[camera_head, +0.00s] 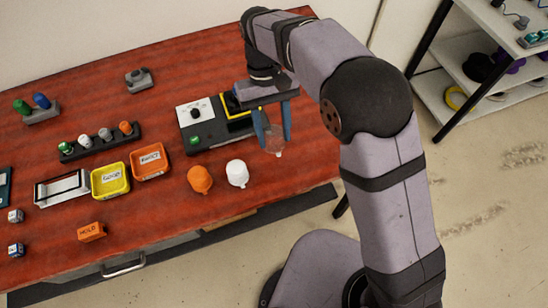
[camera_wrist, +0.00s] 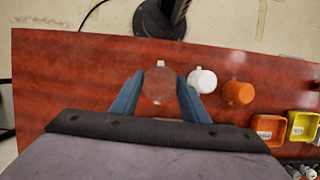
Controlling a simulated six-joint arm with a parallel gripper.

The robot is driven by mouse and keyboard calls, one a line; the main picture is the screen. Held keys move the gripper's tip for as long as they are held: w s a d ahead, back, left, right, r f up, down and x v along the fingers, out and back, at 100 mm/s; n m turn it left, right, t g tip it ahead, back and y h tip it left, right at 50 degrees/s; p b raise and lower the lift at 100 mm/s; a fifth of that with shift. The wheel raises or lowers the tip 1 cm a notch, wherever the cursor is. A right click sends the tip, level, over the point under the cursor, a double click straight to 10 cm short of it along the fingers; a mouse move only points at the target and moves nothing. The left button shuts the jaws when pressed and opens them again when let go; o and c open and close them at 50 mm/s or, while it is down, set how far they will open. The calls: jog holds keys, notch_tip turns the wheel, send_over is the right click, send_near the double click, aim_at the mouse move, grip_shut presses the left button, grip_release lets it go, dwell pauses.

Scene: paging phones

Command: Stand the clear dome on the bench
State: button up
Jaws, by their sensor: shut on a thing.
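The clear dome (camera_head: 273,141) is see-through with a faint reddish tint and is held between the blue fingers of my gripper (camera_head: 275,128). It also shows in the wrist view (camera_wrist: 159,85), between the two fingertips (camera_wrist: 158,90), with a small pale tip at its far end. In the head view the dome hangs tip down, over the red bench (camera_head: 310,140). Whether its lower end touches the bench is hard to tell. My gripper is shut on the dome.
A white dome (camera_head: 237,173) and an orange dome (camera_head: 200,179) stand close to the left in the head view. A black device (camera_head: 206,132) with a yellow-framed bay (camera_head: 238,122) lies behind the gripper. Orange (camera_head: 150,161) and yellow (camera_head: 110,180) bins stand further left. Bench right of the gripper is clear.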

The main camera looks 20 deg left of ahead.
jog(key=shift+f+p, duration=1.4)
jog(key=shift+f, duration=3.5)
jog(key=shift+f, duration=0.15)
jog(key=o, duration=0.8)
jog(key=shift+o, duration=0.2)
jog(key=b+v, duration=0.3)
jog(key=v, duration=0.9)
